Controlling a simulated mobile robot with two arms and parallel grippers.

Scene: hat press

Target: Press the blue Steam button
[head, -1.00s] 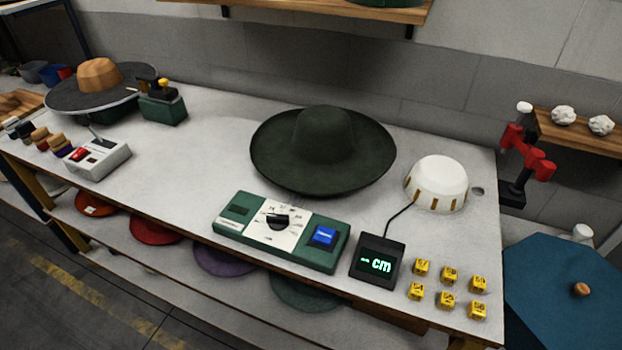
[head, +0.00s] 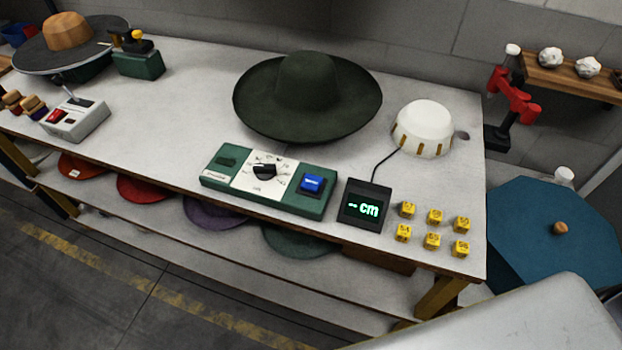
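The blue Steam button (head: 312,184) sits on the right part of a green control box (head: 322,204) near the table's front edge. A white panel with a black dial (head: 265,171) is left of the button on the same box. The label on the button is too small to read surely. Neither gripper shows in the head view. A pale, smooth surface, perhaps part of my own arm, fills the lower right corner.
A dark green hat (head: 307,95) lies behind the box. A grey switch box (head: 76,121) is at left.

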